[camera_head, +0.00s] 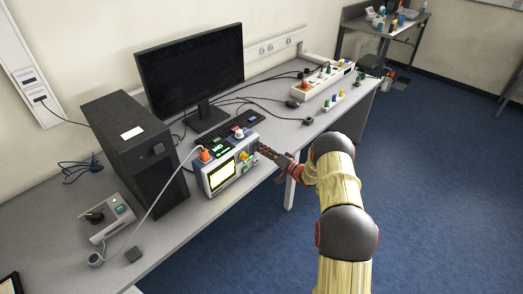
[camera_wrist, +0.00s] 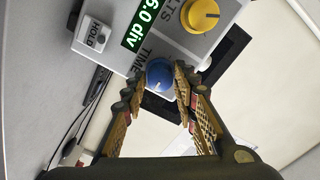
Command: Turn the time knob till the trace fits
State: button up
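The test instrument (camera_head: 208,184) stands on the desk with its lit yellow screen facing the front. In the wrist view, the blue time knob (camera_wrist: 159,74) sits on its grey panel, beside lettering that reads TIME. My gripper (camera_head: 259,148) is at the instrument's right side in the head view. The yellow volts knob (camera_wrist: 200,15) is just beyond. A green readout (camera_wrist: 146,24) shows "6.0 div". The trace is too small to make out.
A HOLD button (camera_wrist: 95,35) is on the panel. A black computer tower (camera_head: 135,155), monitor (camera_head: 190,70) and keyboard (camera_head: 228,128) stand behind and left. A small control box (camera_head: 106,217) with a cable is at the left. A white strip (camera_head: 322,83) lies farther right.

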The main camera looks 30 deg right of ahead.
jog(key=c, duration=0.6)
grip_shut()
jog(key=shift+n, duration=0.4)
jog(key=n+b, duration=0.6)
jog(key=n, duration=0.5)
jog(key=n+b, duration=0.7)
jog(key=n, duration=0.4)
jog(key=shift+s+a+f+n, duration=0.1)
jog(key=shift+a+n, duration=0.1)
jog(key=shift+n, duration=0.2)
jog(key=shift+b, duration=0.3)
jog(key=o, duration=1.1)
grip_release()
jog(key=shift+c, duration=0.2)
